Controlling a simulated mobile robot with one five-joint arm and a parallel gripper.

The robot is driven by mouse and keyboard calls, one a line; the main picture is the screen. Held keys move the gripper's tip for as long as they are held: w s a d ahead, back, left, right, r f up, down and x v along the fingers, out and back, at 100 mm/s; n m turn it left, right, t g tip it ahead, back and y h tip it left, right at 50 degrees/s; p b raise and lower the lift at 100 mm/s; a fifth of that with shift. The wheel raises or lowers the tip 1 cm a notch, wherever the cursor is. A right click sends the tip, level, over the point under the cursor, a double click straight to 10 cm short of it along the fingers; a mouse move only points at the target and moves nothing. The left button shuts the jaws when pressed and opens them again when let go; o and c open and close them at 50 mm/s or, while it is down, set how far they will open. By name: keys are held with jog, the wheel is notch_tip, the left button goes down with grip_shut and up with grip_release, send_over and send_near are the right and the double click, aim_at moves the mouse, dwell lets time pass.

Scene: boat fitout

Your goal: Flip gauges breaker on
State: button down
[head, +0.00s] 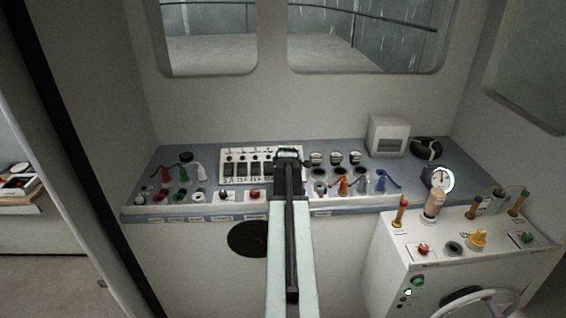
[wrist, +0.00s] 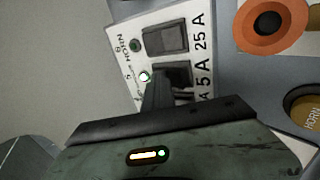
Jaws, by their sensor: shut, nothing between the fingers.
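The white breaker panel (head: 225,153) with a row of dark rocker switches stands on the blue-grey console in the head view. My gripper (head: 289,155) is at its right end. In the wrist view the panel (wrist: 122,30) shows a dark rocker (wrist: 165,37) marked 25 A and another dark rocker (wrist: 172,73) marked 5 A. My gripper (wrist: 160,92) is shut and empty, its tips at the 5 A rocker and partly covering it. I cannot tell whether they touch. The lamp (wrist: 145,76) beside the 5 A rocker glows white. The gauges label is not readable.
An orange ring with a dark centre (wrist: 268,24) and a yellow horn button (wrist: 305,105) lie right of the panel in the wrist view. Coloured levers (head: 343,185) stand right of my arm. A white side console (head: 400,240) is at the right.

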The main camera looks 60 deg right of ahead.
jog(key=shift+s+a+f+b, duration=0.25)
jog(key=shift+a+f+b, duration=0.15)
jog(key=shift+a, duration=0.3)
